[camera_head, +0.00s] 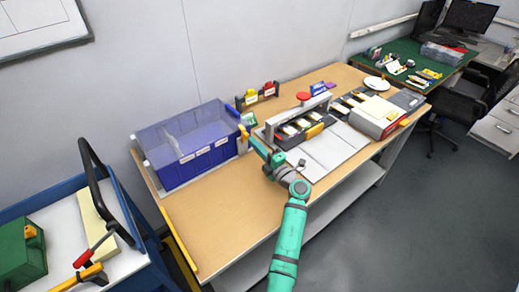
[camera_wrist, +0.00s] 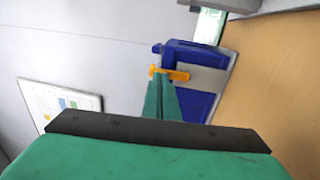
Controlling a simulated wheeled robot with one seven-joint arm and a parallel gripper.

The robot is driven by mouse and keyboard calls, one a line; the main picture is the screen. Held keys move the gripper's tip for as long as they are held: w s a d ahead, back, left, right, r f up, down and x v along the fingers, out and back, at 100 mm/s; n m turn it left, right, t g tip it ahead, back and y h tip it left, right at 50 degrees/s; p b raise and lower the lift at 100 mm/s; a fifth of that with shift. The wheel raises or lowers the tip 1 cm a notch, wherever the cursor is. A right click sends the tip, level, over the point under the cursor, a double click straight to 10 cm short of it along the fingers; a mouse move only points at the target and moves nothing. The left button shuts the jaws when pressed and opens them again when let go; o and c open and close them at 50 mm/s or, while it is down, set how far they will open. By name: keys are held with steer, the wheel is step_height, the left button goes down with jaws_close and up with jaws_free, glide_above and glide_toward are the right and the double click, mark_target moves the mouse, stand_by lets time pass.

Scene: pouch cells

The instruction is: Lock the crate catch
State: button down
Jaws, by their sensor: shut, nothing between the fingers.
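The blue crate (camera_head: 190,165) stands on the wooden table at the left, with a clear lid (camera_head: 180,128) over it. Its orange catch (camera_head: 242,129) is at its right end, and also shows in the wrist view (camera_wrist: 176,74) against the blue crate end (camera_wrist: 197,100). My gripper (camera_head: 247,138) is at that end, reaching in from the right. In the wrist view my gripper (camera_wrist: 163,80) has its green fingers together, with their tips at the catch. I cannot tell whether they touch it. The fingertips hide part of the catch.
A grey frame (camera_head: 292,110) with a tray of cells stands just right of my gripper. A red and yellow pair of small bins (camera_head: 262,94) is behind. The table's front left part (camera_head: 220,215) is clear. A blue cart (camera_head: 130,225) is at the left.

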steer(key=shift+w+a, duration=0.1)
steer(key=shift+a, duration=0.2)
